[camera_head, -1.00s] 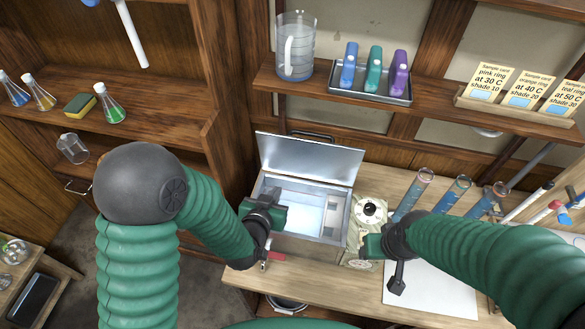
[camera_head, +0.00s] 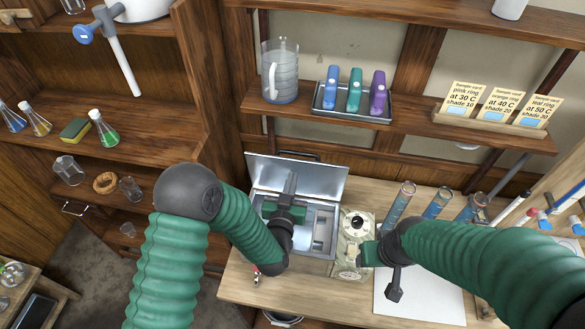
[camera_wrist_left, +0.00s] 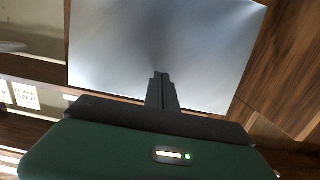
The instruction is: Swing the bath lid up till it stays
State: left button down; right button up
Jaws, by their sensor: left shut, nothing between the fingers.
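The bath (camera_head: 319,245) is a metal box on the bench. Its silver lid (camera_head: 323,178) stands up at the back, leaning slightly, and the bath's inside is exposed. My left gripper (camera_head: 291,183) is shut and empty, with its fingers pointing up in front of the lid's inner face. In the left wrist view the closed fingers (camera_wrist_left: 161,88) overlap the lid (camera_wrist_left: 160,45); I cannot tell whether they touch it.
The control unit (camera_head: 354,226) with a dial stands right of the bath. Several tubes of blue liquid (camera_head: 438,202) stand further right, behind a white sheet (camera_head: 420,300). A shelf above holds a jug (camera_head: 281,75) and a tray (camera_head: 350,111) of coloured bottles.

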aim_at(294, 169)
pick_arm(q)
jog(key=shift+w+d, duration=0.7)
jog(key=shift+w, duration=0.05)
jog(key=shift+w+d+b, duration=0.15)
jog(key=shift+w+b, duration=0.15)
jog(key=shift+w, duration=0.05)
jog(key=shift+w+a, duration=0.2)
jog(key=shift+w, duration=0.4)
jog(key=shift+w+a+b, duration=0.3)
jog(key=shift+w+b, duration=0.2)
jog(key=shift+w, duration=0.4)
jog(key=shift+s+r, duration=0.1)
jog(key=shift+s, duration=0.05)
jog(key=r+p+v, duration=0.2)
jog(key=v, duration=0.6)
jog(key=shift+d, duration=0.15)
pick_arm(e)
jog(key=shift+d+r, duration=0.2)
pick_arm(q)
jog(key=shift+d+f, duration=0.1)
jog(key=shift+f, duration=0.05)
pick_arm(e)
jog(key=shift+d+f, duration=0.1)
jog(key=shift+d, duration=0.05)
